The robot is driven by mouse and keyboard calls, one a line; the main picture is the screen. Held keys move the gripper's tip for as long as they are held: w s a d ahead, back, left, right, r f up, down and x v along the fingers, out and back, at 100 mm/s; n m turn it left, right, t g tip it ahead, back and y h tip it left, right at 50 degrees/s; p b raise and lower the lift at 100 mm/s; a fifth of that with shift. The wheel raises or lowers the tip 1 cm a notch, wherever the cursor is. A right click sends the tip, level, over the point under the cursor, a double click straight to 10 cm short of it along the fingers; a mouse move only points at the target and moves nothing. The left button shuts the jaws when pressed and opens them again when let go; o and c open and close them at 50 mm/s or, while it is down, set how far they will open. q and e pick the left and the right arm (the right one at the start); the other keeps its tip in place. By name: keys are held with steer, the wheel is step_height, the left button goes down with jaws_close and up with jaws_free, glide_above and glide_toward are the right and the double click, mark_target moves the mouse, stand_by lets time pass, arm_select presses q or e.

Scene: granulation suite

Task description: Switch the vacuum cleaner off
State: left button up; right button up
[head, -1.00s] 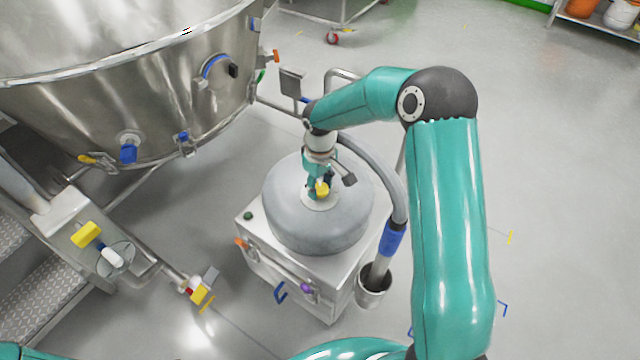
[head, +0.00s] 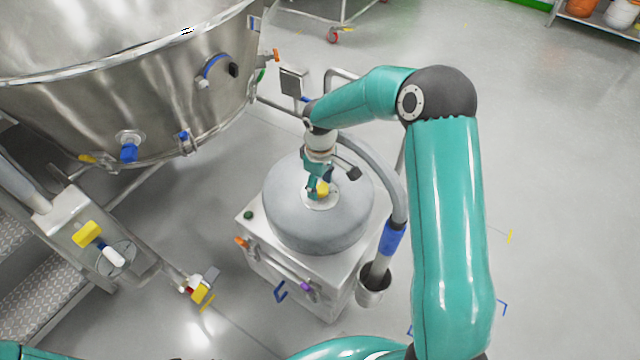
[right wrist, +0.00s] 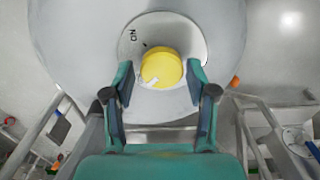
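The vacuum cleaner (head: 290,225) is a grey rounded drum on a steel cabinet, with a hose at its right. On its top a yellow knob (head: 323,188) sits on a pale round plate. In the right wrist view the knob (right wrist: 163,66) carries a white mark at its lower left, and the plate has lettering, seemingly "ON", at upper left. My right gripper (right wrist: 159,68) is open above the drum, a finger on each side of the knob. A gap shows at the left finger; contact at the right finger is unclear. My left gripper is out of view.
A large steel vessel (head: 120,80) stands at the upper left. A steel frame with yellow-handled parts (head: 86,234) is left of the cabinet. The hose (head: 385,185) and its metal cup (head: 373,291) are close to my right arm.

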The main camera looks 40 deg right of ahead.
mark_target(320, 187)
steer(key=shift+o, duration=0.5)
step_height(320, 187, up, 12)
stand_by(0.4)
stand_by(0.3)
